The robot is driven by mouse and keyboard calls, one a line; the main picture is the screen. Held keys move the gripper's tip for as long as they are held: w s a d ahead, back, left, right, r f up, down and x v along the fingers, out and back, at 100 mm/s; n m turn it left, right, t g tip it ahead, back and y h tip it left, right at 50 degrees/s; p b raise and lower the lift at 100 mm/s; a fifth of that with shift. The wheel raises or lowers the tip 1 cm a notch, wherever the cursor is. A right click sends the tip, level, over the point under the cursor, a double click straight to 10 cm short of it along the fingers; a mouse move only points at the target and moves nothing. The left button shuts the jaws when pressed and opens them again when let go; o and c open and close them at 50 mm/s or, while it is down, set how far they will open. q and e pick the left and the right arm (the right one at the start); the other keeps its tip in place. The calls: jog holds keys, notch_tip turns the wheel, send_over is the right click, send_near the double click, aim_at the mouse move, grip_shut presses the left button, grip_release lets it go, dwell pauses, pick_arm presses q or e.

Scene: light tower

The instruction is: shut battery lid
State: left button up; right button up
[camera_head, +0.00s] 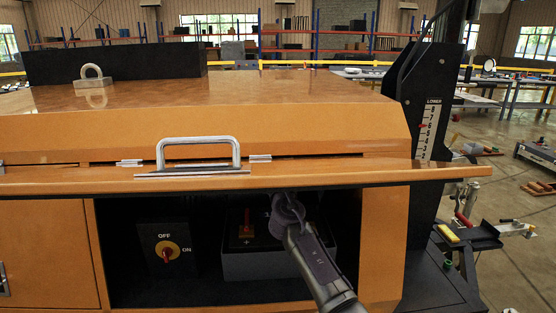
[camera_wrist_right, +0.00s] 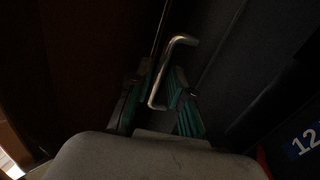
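The orange lid (camera_head: 330,174) of the compartment is raised and sticks out about level over the opening. A silver handle (camera_head: 198,142) stands on its upper face. Below it, the dark compartment holds a grey battery box (camera_head: 250,265). My right arm comes in from the lower right, and its gripper end (camera_head: 287,212) is under the lid's front edge, in front of the battery; the lid and arm hide its fingers. In the right wrist view the gripper's teal-padded fingers (camera_wrist_right: 160,108) are apart, with a bent metal bar (camera_wrist_right: 166,70) between them. My left gripper is out of view.
An OFF/ON switch box (camera_head: 167,250) with a red and yellow knob sits left of the battery. A closed orange door (camera_head: 45,250) is at the left. A black mast with a scale (camera_head: 430,130) stands at the right.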

grip_shut()
jog(key=shift+s, duration=0.1)
